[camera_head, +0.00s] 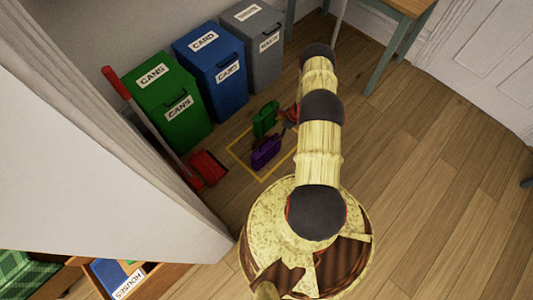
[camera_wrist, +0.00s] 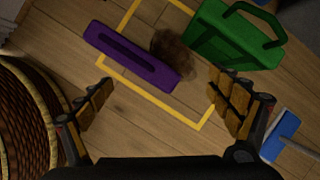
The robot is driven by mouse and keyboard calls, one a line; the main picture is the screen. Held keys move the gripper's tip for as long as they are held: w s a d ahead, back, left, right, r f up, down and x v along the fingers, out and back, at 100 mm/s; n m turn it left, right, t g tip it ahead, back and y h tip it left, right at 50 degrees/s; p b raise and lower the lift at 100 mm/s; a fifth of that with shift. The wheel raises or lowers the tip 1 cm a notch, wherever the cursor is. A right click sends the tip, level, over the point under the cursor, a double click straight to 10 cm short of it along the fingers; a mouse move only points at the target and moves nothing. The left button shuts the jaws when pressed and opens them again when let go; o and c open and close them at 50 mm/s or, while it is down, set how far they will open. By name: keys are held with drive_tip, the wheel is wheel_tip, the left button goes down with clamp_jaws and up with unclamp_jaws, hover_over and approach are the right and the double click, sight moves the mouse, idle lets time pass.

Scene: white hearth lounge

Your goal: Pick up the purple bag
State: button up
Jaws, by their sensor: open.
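The purple bag (camera_head: 266,151) lies on the wooden floor beside a green bag (camera_head: 265,118), by a yellow outlined square. In the wrist view the purple bag (camera_wrist: 130,55) is a long shape with a dark slot along its top, crossing the yellow line. My gripper (camera_wrist: 161,78) is open, its two fingers spread apart. The bag shows beyond the fingertips, nearer the left finger, and nothing is held. The green bag (camera_wrist: 235,35) with its handle is beyond the right finger. In the head view my arm hides most of the gripper.
Green (camera_head: 167,101), blue (camera_head: 211,70) and grey (camera_head: 249,42) bins line the wall. A red dustpan (camera_head: 207,168) stands left of the bags. A brown fuzzy clump (camera_wrist: 172,52) touches the purple bag's view. A blue-headed tool (camera_wrist: 282,136) is at right. Floor at right is clear.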

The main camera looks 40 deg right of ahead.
sight(269, 148)
drive_tip(key=f, duration=0.1)
drive_tip(key=f+b, duration=0.1)
drive_tip(key=f, duration=0.1)
drive_tip(key=shift+s+a+f, duration=0.1)
drive_tip(key=shift+s+a, duration=0.1)
drive_tip(key=shift+b+x, duration=1.6)
drive_tip(key=shift+x, duration=1.4)
drive_tip(key=shift+w, duration=0.15)
drive_tip(key=shift+c, duration=0.8)
drive_tip(key=c, duration=0.7)
